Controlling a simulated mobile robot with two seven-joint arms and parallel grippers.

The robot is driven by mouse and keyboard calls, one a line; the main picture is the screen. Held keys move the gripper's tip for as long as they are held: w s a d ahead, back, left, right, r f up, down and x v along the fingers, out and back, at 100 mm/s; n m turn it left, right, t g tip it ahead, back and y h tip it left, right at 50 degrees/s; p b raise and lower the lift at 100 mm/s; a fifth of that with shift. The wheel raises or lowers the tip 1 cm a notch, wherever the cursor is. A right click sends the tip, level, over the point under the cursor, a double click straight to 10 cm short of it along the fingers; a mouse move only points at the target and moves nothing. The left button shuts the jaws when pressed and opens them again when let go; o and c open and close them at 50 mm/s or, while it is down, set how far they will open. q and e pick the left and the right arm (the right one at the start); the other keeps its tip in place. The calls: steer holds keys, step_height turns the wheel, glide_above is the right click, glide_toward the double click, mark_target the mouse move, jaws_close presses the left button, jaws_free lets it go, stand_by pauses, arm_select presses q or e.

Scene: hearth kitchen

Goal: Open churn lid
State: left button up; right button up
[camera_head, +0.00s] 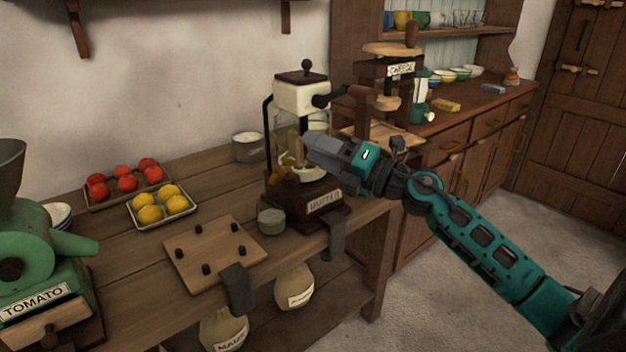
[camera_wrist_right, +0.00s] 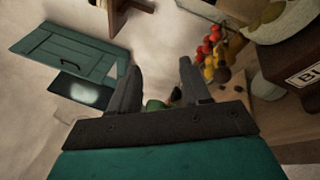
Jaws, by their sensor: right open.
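The butter churn (camera_head: 300,130) stands on the wooden table, with a glass jar on a dark base labelled BUTTER. Its cream-coloured lid (camera_head: 302,93) with a dark top and knob sits on the jar, and a crank sticks out at its right. My right gripper (camera_head: 308,146) is in front of the jar, below the lid, and hides part of the jar. In the right wrist view the gripper (camera_wrist_right: 158,78) is open with nothing held between its fingers. The churn's labelled base (camera_wrist_right: 306,68) shows there at the right edge. My left gripper is not in view.
Left of the churn are a small glass cup (camera_head: 271,220), a pegged board (camera_head: 214,254), a tray of lemons (camera_head: 133,218), tomatoes (camera_head: 127,183) and a green tomato mill (camera_head: 35,255). A coffee grinder (camera_head: 385,75) stands behind right.

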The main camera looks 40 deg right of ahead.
steer(key=shift+s+a+f+m+t+h+p, duration=0.1)
steer(key=shift+s+a+f+m+h, duration=0.25)
steer(key=shift+f+m, duration=0.55)
steer(key=shift+s+a+f+m+t+h+p, duration=0.15)
steer(key=shift+a+f+m, duration=0.25)
steer(key=shift+f+m, duration=0.45)
steer(key=shift+s+a+f+m+t+h+p, duration=0.1)
steer(key=shift+s+a+f+m, duration=0.25)
steer(key=shift+f+m, duration=0.55)
steer(key=shift+r, duration=0.1)
